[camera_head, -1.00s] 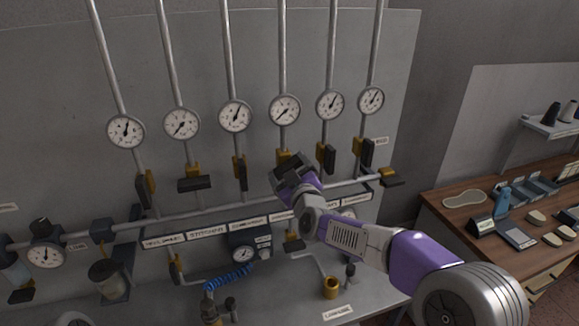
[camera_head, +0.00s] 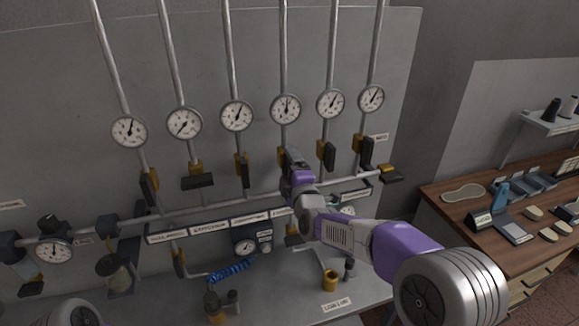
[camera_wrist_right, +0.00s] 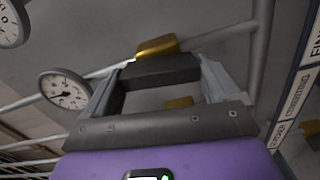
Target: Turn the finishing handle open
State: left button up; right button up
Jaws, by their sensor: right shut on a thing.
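My right gripper (camera_head: 290,162) is at the valve of the fourth pipe from the left, in front of the grey panel. In the right wrist view its two fingers close on a black valve handle (camera_wrist_right: 160,70), with the brass valve body (camera_wrist_right: 157,46) just beyond. In the head view the gripper mostly hides this handle. The gauge above it (camera_head: 285,109) has its needle pointing up. A label in the right wrist view starts with "FIN" (camera_wrist_right: 316,45) and is cut off by the edge. My left gripper is not in view.
The second valve handle (camera_head: 198,182) lies sideways. The third handle (camera_head: 242,176) and fifth handle (camera_head: 328,155) hang along their pipes, close on each side. A horizontal pipe (camera_head: 215,200) and label strip run below. A wooden workbench (camera_head: 455,210) stands right.

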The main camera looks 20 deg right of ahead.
jog(key=shift+n, duration=0.8)
jog(key=o, duration=0.8)
jog(key=shift+s, duration=0.1)
jog(key=s, duration=0.7)
jog(key=shift+s+d, duration=0.1)
jog(key=shift+s, duration=0.1)
jog(key=shift+f, duration=0.1)
